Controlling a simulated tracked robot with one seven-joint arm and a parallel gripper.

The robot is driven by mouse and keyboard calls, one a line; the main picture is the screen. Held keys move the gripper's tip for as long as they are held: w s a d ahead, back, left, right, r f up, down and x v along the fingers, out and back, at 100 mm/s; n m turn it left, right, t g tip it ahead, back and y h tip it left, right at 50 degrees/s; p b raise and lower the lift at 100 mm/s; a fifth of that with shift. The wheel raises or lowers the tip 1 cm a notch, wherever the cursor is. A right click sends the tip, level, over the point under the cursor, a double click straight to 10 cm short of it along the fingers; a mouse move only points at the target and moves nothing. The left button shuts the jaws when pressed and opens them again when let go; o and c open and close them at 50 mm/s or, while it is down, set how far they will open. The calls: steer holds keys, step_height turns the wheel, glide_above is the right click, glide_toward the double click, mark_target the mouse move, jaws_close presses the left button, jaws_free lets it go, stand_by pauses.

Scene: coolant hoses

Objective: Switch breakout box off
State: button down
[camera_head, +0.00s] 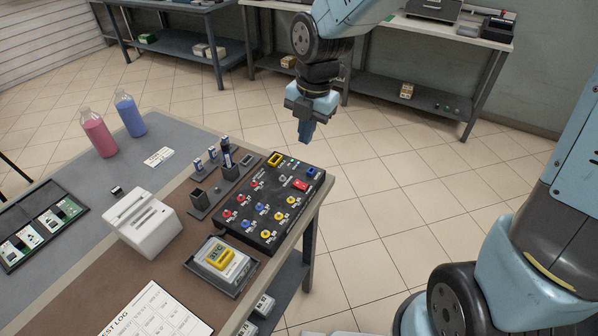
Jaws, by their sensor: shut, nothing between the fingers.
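The breakout box (258,227) is a black panel near the right edge of the table, with rows of red, blue and yellow knobs or sockets. A red switch (300,184) sits near its far right corner, with a small blue part (311,172) beside it and a yellow-framed display (275,159) at its far end. Whether the switch is on or off is too small to tell. My gripper (305,138) is shut and empty, pointing down. It appears above and beyond the far right corner of the box, apart from it.
A dark holder (200,202) with upright items stands left of the box. A white slotted unit (148,228), a tray with a yellow meter (219,256) and two bottles (98,133) are also on the table (215,123). Tiled floor lies open to the right.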

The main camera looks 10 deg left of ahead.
mark_target(298, 182)
steer(key=shift+f, duration=0.15)
steer(key=f, duration=0.4)
steer(key=a+f, duration=0.1)
steer(key=f, duration=0.8)
steer(key=shift+w+a+f, duration=0.3)
